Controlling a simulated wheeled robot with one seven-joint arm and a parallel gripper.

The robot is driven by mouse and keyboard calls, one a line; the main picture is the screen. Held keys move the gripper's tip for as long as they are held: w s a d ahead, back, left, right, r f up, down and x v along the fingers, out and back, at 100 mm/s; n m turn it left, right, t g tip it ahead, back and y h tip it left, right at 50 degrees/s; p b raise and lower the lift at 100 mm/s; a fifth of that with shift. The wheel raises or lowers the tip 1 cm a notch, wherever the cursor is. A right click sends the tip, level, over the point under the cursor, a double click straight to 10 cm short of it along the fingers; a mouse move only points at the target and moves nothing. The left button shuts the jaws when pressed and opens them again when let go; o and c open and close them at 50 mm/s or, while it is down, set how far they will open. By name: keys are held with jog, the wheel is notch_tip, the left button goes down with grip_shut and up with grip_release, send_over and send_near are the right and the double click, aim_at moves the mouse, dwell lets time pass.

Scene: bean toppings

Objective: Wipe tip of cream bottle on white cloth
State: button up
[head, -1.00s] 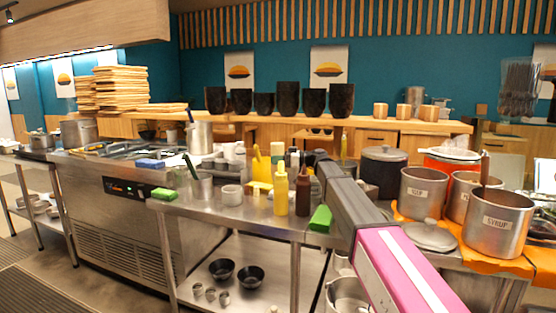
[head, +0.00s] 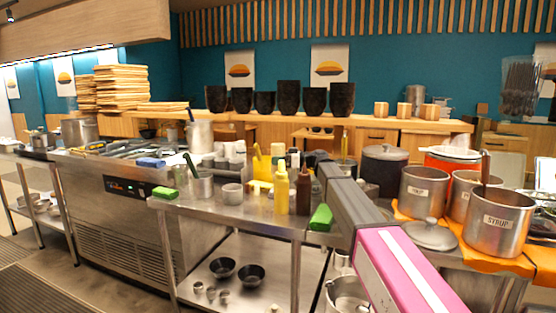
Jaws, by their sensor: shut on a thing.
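My arm reaches from the lower right toward the middle of the counter. My gripper is hidden beyond the arm, so its jaws and what is in them do not show. A small pale upright shape (head: 294,158) stands behind the yellow and brown bottles, close left of the arm's far end. I cannot tell whether it is the cream bottle. I cannot make out a white cloth; the arm covers part of the counter.
A yellow bottle (head: 281,190), a brown bottle (head: 303,191) and a green block (head: 320,217) stand near the steel counter's front edge. Metal pots, among them the syrup pot (head: 499,225), sit on orange cloth (head: 525,266) at right.

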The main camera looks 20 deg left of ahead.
jog(key=shift+f, duration=0.35)
dwell(1.0)
jog(key=shift+d, duration=0.2)
jog(key=shift+s+d, duration=0.2)
jog(key=shift+d, duration=2.2)
jog(key=shift+r, duration=0.2)
jog(key=shift+r, duration=2.85)
